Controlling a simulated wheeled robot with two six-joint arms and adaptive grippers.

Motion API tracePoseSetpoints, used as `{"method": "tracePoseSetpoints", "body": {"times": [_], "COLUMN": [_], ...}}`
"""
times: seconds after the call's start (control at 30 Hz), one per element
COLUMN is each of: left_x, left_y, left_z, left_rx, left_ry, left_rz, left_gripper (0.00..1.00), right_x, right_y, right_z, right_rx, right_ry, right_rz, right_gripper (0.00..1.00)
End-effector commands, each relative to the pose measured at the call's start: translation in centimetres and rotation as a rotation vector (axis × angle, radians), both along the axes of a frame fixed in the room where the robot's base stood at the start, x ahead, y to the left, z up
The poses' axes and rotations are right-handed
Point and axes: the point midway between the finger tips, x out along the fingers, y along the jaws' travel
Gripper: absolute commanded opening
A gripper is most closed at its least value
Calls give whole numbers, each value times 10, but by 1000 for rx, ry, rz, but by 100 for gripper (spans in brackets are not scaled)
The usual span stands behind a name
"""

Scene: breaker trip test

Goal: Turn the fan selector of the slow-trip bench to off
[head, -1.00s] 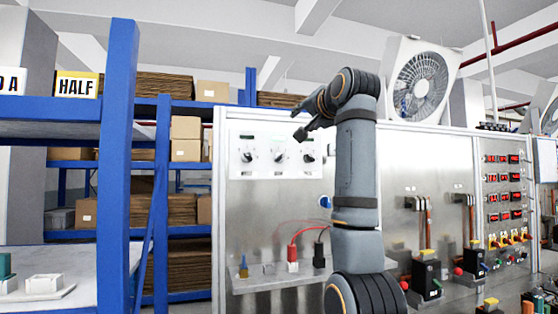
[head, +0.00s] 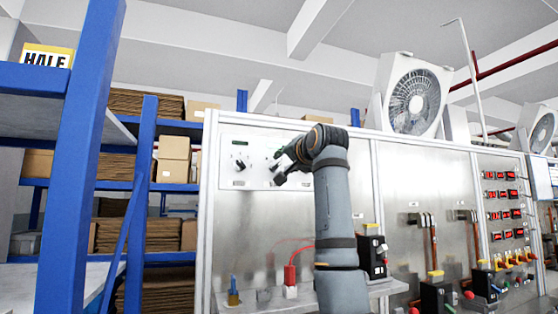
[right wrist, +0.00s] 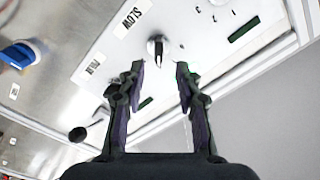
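The slow-trip bench (head: 225,215) is an upright metal panel with a white plate of selector knobs at its upper left. The left knob (head: 240,165) shows clear in the head view; the others are partly or wholly behind my right gripper (head: 280,170). In the right wrist view, my right gripper (right wrist: 160,68) is open, with a selector knob (right wrist: 158,47) just beyond and between its fingertips, not clasped. This knob has a dark pointer toward the picture's bottom. A label reading SLOW (right wrist: 130,17) is close by. I cannot read the knob's own markings. My left gripper is not in view.
A blue button (right wrist: 18,53) and a black knob (right wrist: 77,134) lie left of the fingers. A blue shelf (head: 88,150) stands left; a box fan (head: 415,97) sits on top.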

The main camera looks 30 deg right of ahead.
Motion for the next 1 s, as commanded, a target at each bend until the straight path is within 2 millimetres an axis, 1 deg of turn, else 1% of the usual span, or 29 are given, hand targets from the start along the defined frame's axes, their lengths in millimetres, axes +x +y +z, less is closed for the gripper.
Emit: {"method": "tracePoseSetpoints", "body": {"times": [0.03,0.1,0.23,0.4,0.6,0.63,0.67,0.87,0.9,1.0], "left_x": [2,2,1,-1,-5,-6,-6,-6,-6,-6], "left_y": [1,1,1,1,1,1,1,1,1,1], "left_z": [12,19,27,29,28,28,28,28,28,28], "left_rx": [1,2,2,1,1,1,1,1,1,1], "left_ry": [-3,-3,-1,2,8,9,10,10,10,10], "left_rz": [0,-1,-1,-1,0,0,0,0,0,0], "left_gripper": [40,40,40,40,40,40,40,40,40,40], "right_x": [11,24,42,52,52,52,52,52,52,52], "right_y": [-3,-6,-10,-12,-13,-13,-13,-12,-12,-12], "right_z": [5,4,3,1,-1,-1,-1,0,0,-1], "right_rx": [1,1,1,0,0,0,0,0,0,0], "right_ry": [4,5,4,1,1,1,1,1,1,1], "right_rz": [0,-1,0,0,1,1,1,1,0,0], "right_gripper": [34,34,34,34,34,33,29,1,0,0]}}
